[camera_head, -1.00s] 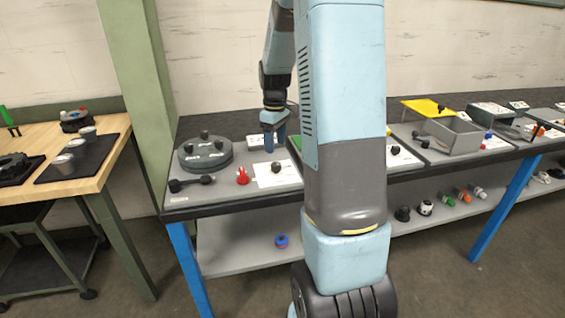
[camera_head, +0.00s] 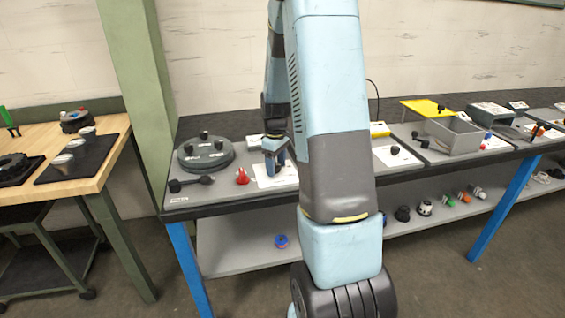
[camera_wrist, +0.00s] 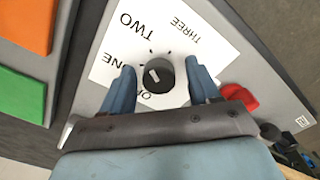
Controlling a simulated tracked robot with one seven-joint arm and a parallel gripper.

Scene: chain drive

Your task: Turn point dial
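The dial is a small round black knob (camera_wrist: 158,75) with a white pointer mark. It sits on a white card (camera_wrist: 135,45) printed OFF, ONE, TWO and THREE. My gripper (camera_wrist: 163,85) is open, with one blue finger on each side of the knob and a visible gap on both sides. In the head view my gripper (camera_head: 274,163) points down over the card (camera_head: 280,178), and it hides the knob there.
A red knob (camera_wrist: 240,98) lies close beside my right finger in the wrist view; it also shows in the head view (camera_head: 242,176). A round grey unit (camera_head: 206,155) and a black handle (camera_head: 191,184) stand to the left. Orange (camera_wrist: 28,22) and green (camera_wrist: 20,95) panels lie left.

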